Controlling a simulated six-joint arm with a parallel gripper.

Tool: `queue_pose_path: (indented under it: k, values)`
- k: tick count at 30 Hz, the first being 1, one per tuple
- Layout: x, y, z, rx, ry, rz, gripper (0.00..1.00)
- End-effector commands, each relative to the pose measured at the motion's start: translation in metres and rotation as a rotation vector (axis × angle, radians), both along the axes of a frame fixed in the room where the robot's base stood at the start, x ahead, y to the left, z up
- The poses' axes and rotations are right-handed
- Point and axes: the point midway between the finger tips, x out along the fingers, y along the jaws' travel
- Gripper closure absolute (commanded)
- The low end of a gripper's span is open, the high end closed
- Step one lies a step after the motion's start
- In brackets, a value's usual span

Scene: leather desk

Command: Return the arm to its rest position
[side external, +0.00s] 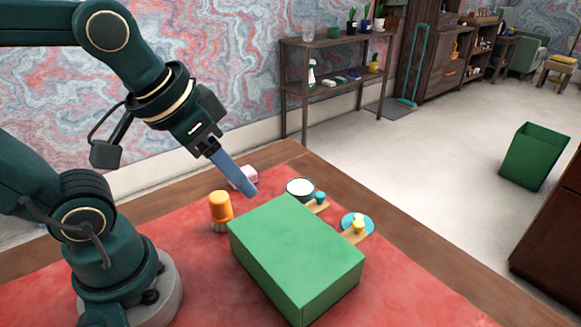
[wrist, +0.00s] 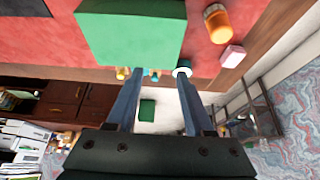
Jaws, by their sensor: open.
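My gripper (side external: 247,187) is in the air above the desk, tilted down to the right, behind and above the green box. In the wrist view my gripper (wrist: 158,82) shows two blue fingers spread apart with nothing between them. The arm reaches out from its base at the left of the side view. The green box (side external: 296,250) sits on the red leather desk top (side external: 410,290); it also shows at the top of the wrist view (wrist: 130,25). The fingers appear apart from the box.
The desk's right front is clear.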

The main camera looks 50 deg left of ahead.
Motion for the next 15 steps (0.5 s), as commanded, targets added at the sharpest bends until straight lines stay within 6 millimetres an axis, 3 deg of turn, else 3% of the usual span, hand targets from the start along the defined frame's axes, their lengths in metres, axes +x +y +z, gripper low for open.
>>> queue_pose_path:
  k: [5,15]
  values:
    - [-0.018,0.002,-0.011,0.004,-0.024,0.002,0.47]
    - [-0.021,0.003,-0.013,0.004,-0.025,0.001,0.47]
